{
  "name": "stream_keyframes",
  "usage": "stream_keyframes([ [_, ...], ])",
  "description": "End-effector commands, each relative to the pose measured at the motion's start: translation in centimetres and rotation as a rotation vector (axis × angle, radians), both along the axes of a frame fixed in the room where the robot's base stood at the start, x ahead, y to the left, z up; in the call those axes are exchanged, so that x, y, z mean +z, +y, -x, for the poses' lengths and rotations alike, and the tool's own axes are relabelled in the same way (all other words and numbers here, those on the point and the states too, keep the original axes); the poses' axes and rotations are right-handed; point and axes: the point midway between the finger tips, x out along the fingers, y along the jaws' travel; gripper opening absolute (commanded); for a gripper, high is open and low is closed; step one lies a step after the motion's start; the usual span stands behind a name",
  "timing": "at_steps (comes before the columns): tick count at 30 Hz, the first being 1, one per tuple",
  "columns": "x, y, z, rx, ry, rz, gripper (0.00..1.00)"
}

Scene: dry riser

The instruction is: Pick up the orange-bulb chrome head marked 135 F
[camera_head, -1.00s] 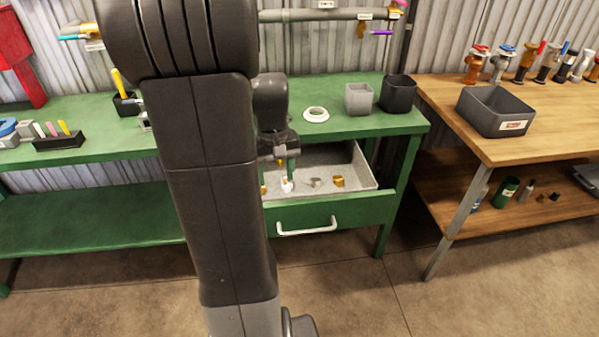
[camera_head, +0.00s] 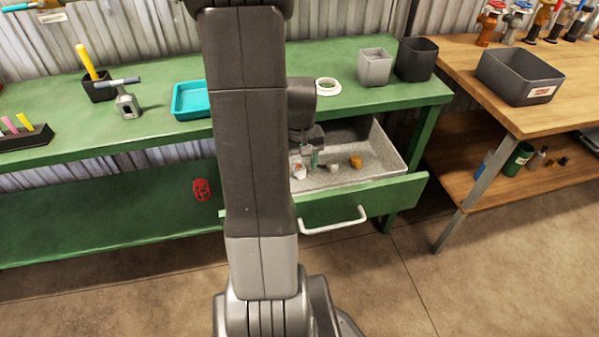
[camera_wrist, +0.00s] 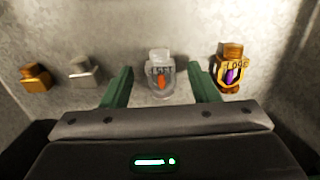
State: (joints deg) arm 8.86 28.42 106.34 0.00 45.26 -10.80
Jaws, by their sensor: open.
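The chrome head with an orange bulb (camera_wrist: 161,78) stands in the open drawer (camera_head: 379,181). In the wrist view it lies between and a little beyond the two green fingertips of my gripper (camera_wrist: 160,87), with a gap on each side. Its mark is too blurred to read surely. It also shows in the head view (camera_head: 299,172), beside my gripper (camera_head: 308,157), which is open and empty. A brass head with a purple bulb (camera_wrist: 231,72) stands to the right in the wrist view; my arm hides it in the head view.
A silver fitting (camera_wrist: 85,72) and a brass fitting (camera_wrist: 36,78) stand left of the chrome head in the wrist view. On the green bench (camera_head: 160,133) are a teal tray (camera_head: 190,100), a white ring (camera_head: 327,86) and two bins.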

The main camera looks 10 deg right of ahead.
Motion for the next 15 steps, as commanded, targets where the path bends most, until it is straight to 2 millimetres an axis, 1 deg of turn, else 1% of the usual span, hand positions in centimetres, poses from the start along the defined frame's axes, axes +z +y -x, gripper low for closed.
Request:
stream_keyframes([
  [1,-0.63,0.02,0.01,0.000,0.001,0.000,0.55],
  [3,-0.87,0.02,0.00,0.000,0.000,0.000,0.55],
  [9,-0.83,0.02,-0.01,0.000,-0.001,0.000,0.55],
  [10,-0.83,0.03,-0.01,0.000,-0.001,0.000,0.53],
  [14,-0.82,0.03,-0.01,0.000,-0.001,0.000,0.27],
  [15,-0.82,0.03,-0.01,0.000,-0.001,0.000,0.19],
])
